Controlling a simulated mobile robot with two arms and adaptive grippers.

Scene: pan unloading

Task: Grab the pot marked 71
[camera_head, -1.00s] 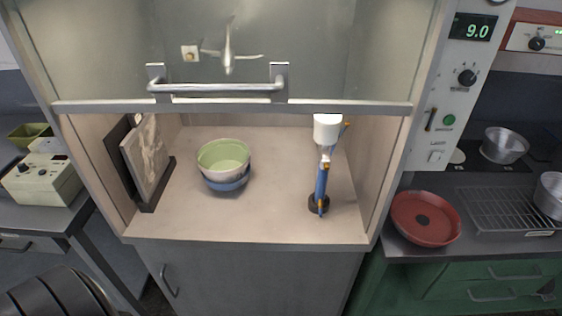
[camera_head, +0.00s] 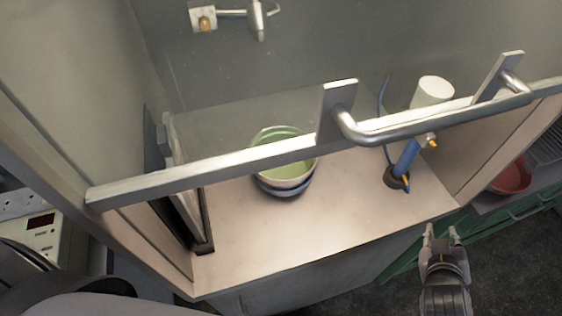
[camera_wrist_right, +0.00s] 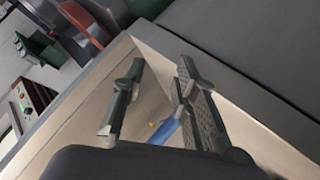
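No pot with a readable 71 shows in the current views. A red pan (camera_head: 512,177) is partly visible at the right edge of the head view, beyond the hood's side wall. A pale green bowl (camera_head: 285,168) is stacked in a blue bowl (camera_head: 287,188) inside the hood. My right gripper (camera_head: 441,235) is at the lower right of the head view, in front of the hood's counter edge. Its two fingers are apart with nothing held; they also show in the right wrist view (camera_wrist_right: 161,68). My left gripper is not in view.
The raised sash with its metal handle (camera_head: 430,125) crosses the head view. A blue burner stand (camera_head: 404,160) is on the hood counter (camera_head: 340,215). A framed board (camera_head: 187,195) leans at the left. The counter's front middle is clear.

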